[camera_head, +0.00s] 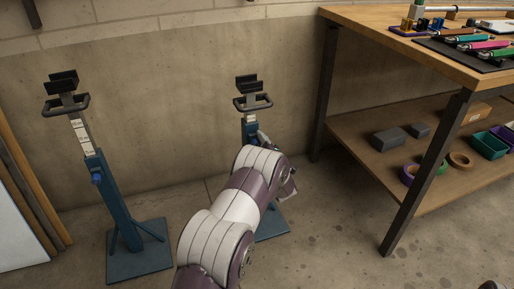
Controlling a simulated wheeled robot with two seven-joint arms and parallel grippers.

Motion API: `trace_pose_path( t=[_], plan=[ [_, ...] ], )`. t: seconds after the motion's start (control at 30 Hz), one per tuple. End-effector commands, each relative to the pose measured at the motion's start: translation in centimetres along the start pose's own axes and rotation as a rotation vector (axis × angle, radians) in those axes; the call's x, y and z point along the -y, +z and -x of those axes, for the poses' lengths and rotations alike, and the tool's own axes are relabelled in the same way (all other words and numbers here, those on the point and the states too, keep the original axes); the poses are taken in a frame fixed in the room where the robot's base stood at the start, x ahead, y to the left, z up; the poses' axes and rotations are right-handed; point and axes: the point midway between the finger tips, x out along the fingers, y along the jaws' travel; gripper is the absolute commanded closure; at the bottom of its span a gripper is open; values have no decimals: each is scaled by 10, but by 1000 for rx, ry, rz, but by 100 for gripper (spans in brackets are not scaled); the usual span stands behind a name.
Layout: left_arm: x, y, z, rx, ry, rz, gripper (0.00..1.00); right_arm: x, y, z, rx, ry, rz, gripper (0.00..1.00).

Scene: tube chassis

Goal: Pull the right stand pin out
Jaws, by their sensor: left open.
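The right stand (250,125) is a blue upright post with a black cradle and a handlebar on top, standing against the wall. Its pin cannot be made out, as my left arm covers the middle of the post. My left gripper (265,141) is at the post's right side, mostly hidden behind my own wrist, and open. I cannot tell whether it touches the stand or has the pin between its fingers. The left stand (123,205) is of the same kind, with a blue pin knob (96,179) showing on its post. My right gripper is not in view.
A wooden workbench (398,45) with dark metal legs stands at the right, tools on top. Its lower shelf (372,152) holds grey blocks, tape rolls and bins. Boards (25,190) lean at the far left. Concrete floor between the stands is clear.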

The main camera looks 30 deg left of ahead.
Motion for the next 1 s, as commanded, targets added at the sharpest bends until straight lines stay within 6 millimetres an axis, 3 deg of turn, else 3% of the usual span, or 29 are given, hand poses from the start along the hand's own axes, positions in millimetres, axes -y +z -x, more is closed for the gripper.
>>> trace_pose_path(
  t=[0.13, 0.3, 0.5, 0.77, 1.0],
  plan=[
    [0, 0, 0, 0, 0, 0, 49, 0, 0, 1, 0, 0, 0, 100],
    [0, 0, 0, 0, 0, 0, 100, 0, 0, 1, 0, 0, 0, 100],
    [-1, 0, 5, 2, -2, -1, 100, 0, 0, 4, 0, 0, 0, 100],
    [-2, -1, 40, 2, -1, -3, 100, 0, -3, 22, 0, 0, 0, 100],
    [1, 1, 42, 1, -1, -2, 100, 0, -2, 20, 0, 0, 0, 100]
  ],
)
